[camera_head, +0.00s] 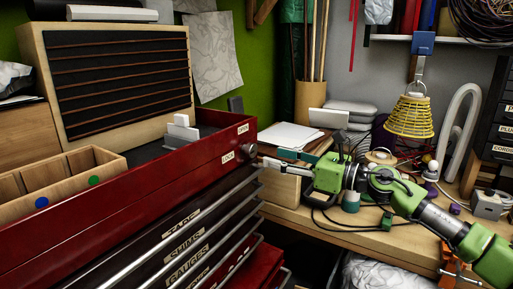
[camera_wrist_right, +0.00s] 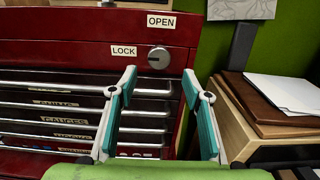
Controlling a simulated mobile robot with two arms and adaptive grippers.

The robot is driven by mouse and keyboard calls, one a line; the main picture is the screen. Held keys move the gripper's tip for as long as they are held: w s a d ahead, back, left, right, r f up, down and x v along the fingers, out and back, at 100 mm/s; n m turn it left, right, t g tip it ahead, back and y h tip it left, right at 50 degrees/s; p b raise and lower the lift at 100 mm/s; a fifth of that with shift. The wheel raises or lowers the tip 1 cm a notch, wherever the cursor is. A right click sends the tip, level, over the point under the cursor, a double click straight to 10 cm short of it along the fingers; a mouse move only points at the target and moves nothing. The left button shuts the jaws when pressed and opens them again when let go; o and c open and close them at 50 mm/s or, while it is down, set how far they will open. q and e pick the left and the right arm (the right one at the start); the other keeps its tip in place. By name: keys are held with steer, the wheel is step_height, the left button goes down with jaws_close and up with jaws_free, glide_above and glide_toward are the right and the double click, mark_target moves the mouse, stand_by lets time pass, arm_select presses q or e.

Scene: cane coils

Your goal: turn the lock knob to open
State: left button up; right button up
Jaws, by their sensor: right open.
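The lock knob (camera_wrist_right: 159,58) is a round grey metal knob on the red tool cabinet (camera_wrist_right: 60,50). In the right wrist view its dark mark lies level, on the side of the LOCK label (camera_wrist_right: 123,50). The OPEN label (camera_wrist_right: 161,21) is above it. In the head view the knob (camera_head: 249,151) sits at the cabinet's right end. My right gripper (camera_wrist_right: 159,73) is open and empty, its teal-padded fingers on either side of the knob in the picture. In the head view the right gripper (camera_head: 265,163) is close to the knob; contact cannot be told. My left gripper is not in view.
Drawers with long metal handles (camera_head: 200,240) lie below the knob. A wooden tray (camera_head: 65,180) sits on the cabinet's top.

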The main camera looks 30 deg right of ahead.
mark_target(254, 151)
steer(key=p+x, duration=0.2)
steer(key=x, duration=0.1)
steer(key=p+x, duration=0.1)
steer(key=x, duration=0.2)
steer(key=shift+r+p, duration=0.25)
steer(key=shift+p, duration=0.15)
steer(key=shift+w+a+f, duration=0.2)
steer(key=shift+w+a, duration=0.25)
steer(key=shift+w, duration=0.05)
steer(key=c, duration=1.1)
